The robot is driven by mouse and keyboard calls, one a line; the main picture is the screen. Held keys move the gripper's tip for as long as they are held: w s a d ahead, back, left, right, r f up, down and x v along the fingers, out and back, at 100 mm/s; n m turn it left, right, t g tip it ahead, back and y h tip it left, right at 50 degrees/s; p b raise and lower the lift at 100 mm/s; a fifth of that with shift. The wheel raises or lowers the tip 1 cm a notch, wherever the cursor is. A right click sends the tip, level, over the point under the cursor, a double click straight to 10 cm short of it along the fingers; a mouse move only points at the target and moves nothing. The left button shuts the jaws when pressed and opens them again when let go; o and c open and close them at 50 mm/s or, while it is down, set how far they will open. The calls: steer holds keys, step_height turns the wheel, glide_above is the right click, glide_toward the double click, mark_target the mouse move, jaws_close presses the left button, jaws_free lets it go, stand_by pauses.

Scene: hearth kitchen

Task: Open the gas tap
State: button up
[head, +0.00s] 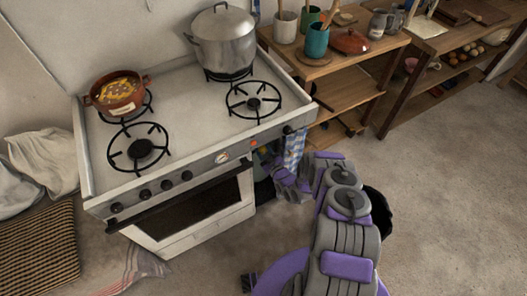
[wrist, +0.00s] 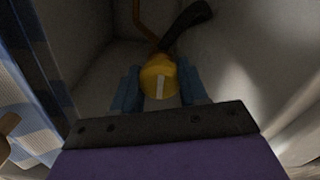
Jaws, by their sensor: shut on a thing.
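The gas tap is a yellow knob (wrist: 159,78) with a white mark running up and down in the wrist view. A copper pipe (wrist: 144,22) and a black hose (wrist: 188,24) meet behind it. My gripper (wrist: 160,93) has its blue fingers on either side of the knob and is shut on it. In the head view my arm reaches down beside the right side of the stove (head: 225,165). The tap cannot be made out in the head view.
A blue checked cloth (head: 293,152) hangs beside the stove, and shows close on the left in the wrist view (wrist: 30,85). A wooden shelf unit (head: 345,85) stands to the right. A pot (head: 222,42) and a brown casserole (head: 117,94) stand on the stove. Floor at right is clear.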

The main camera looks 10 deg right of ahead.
steer(key=n, duration=0.4)
steer(key=shift+n, duration=0.3)
steer(key=n, duration=0.4)
steer(key=shift+a+f+n, duration=0.1)
steer(key=shift+n, duration=0.2)
steer(key=n, duration=0.5)
steer(key=shift+s, duration=0.1)
steer(key=shift+f+n, duration=0.15)
steer(key=shift+n, duration=1.45)
steer(key=shift+s, duration=0.1)
steer(key=o, duration=0.9)
steer(key=shift+f, duration=0.1)
steer(key=shift+c, duration=0.2)
steer(key=shift+o, duration=1)
steer(key=shift+r, duration=0.2)
